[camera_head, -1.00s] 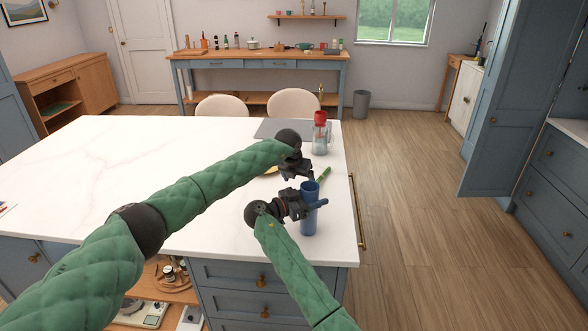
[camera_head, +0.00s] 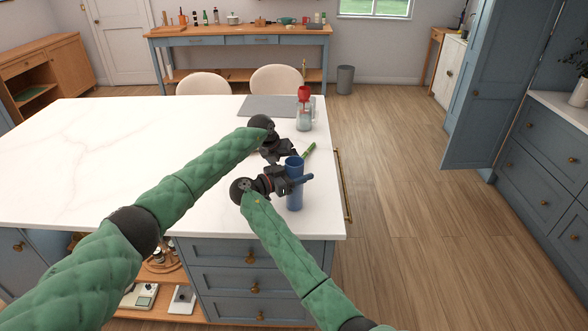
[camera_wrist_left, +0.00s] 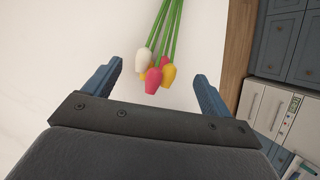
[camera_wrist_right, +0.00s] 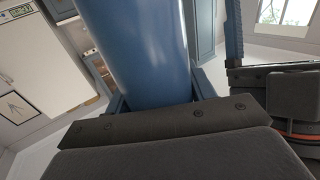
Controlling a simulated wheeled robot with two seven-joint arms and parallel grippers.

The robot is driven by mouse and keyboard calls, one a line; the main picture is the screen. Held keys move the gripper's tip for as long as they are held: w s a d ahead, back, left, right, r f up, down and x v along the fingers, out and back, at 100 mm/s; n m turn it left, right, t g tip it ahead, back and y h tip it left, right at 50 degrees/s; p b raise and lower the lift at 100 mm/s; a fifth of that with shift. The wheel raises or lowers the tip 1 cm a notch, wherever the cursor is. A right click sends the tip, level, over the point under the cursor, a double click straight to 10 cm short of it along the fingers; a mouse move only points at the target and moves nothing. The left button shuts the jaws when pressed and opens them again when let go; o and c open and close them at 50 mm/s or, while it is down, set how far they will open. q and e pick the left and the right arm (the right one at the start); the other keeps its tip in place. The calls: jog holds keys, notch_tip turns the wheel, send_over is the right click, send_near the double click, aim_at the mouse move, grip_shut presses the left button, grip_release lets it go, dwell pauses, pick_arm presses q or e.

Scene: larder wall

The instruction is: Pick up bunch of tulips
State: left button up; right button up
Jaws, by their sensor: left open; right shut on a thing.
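The bunch of tulips lies on the white island top. Its green stems (camera_head: 309,150) show beyond my left gripper in the head view, where the heads are hidden. In the left wrist view its white, pink and yellow heads (camera_wrist_left: 154,80) sit between the open fingers, stems pointing away. My left gripper (camera_head: 287,153) is open above the bunch, with no contact visible. My right gripper (camera_head: 299,181) is shut on a blue cylindrical vessel (camera_head: 295,197), upright near the island's front right corner. The vessel fills the middle of the right wrist view (camera_wrist_right: 145,45).
A glass jar with a red top (camera_head: 304,118) and a grey mat (camera_head: 262,105) are on the far right of the island top (camera_head: 120,150). Two chairs (camera_head: 277,79) stand behind it. The left of the top is clear.

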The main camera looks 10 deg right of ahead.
pick_arm(q)
jog(key=shift+a+x, duration=0.2)
jog(key=shift+x, duration=2.35)
jog(key=shift+f, duration=0.1)
jog(key=c, duration=1.1)
jog(key=shift+c, duration=0.5)
